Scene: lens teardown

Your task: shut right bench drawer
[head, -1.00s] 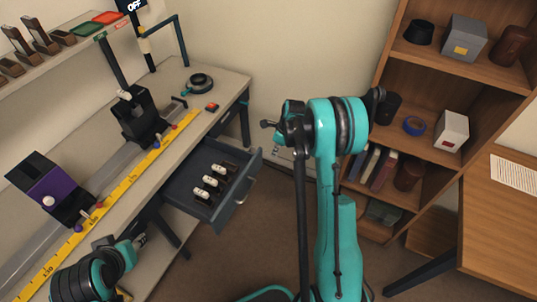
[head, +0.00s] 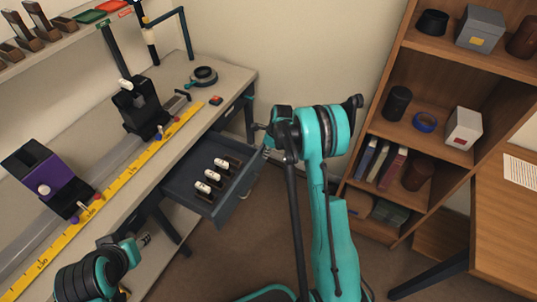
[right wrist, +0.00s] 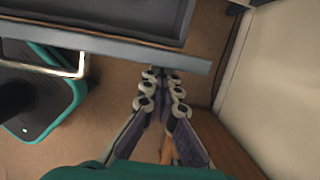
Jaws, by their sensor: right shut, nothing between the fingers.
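The right bench drawer (head: 226,207) is pulled out from under the bench in the head view. In the head view my right arm hides most of that gripper, near the drawer's far corner. My left gripper (head: 143,240) is at lower left by the bench edge, its jaws too small to read.
The bench (head: 228,80) carries a rail with a yellow ruler (head: 128,172), a purple-faced holder (head: 42,178) and a black holder (head: 140,108). A wooden shelf unit (head: 398,135) and a desk (head: 505,225) stand at right.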

